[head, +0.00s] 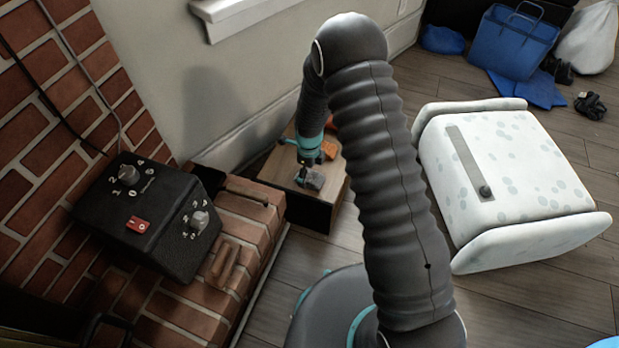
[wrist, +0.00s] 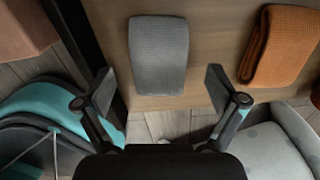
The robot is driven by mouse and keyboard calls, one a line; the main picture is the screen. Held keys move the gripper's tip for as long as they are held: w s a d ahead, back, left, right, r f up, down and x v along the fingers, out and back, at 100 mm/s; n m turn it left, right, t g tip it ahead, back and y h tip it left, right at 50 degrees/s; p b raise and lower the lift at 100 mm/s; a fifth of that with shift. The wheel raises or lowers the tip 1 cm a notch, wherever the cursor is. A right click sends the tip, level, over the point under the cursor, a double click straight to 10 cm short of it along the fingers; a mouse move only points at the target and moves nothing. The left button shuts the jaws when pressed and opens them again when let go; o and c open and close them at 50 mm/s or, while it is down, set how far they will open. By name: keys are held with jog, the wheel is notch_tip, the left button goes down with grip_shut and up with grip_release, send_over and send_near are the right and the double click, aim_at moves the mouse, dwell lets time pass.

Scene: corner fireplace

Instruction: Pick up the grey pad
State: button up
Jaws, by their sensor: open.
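The grey pad (wrist: 158,55) is a folded, ribbed cloth lying flat on a wooden top (wrist: 200,95) in the wrist view. In the head view the pad (head: 313,181) shows small on the low wooden box (head: 274,178), just below my gripper (head: 308,160). In the wrist view my gripper (wrist: 160,85) is open and empty. Its fingers are spread to either side of the pad's near end, and the pad appears between and beyond them. I cannot tell the height of the fingertips above it. My arm covers part of the box in the head view.
An orange folded cloth (wrist: 283,45) lies right of the pad on the same top. A brick hearth (head: 190,290) with a black control box (head: 150,218) stands to the left. A wall (head: 235,90) is behind.

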jog(key=shift+f, duration=0.85)
jog(key=c, duration=1.2)
jog(key=shift+r, duration=0.1)
jog(key=shift+c, duration=0.2)
jog(key=shift+r, duration=0.45)
notch_tip(320, 180, up, 3)
jog(key=shift+f, duration=0.1)
jog(key=s+d+r, duration=0.3)
jog(key=d+r, duration=0.4)
jog(key=d, duration=0.4)
jog(key=shift+d, duration=0.2)
jog(key=shift+r, duration=0.1)
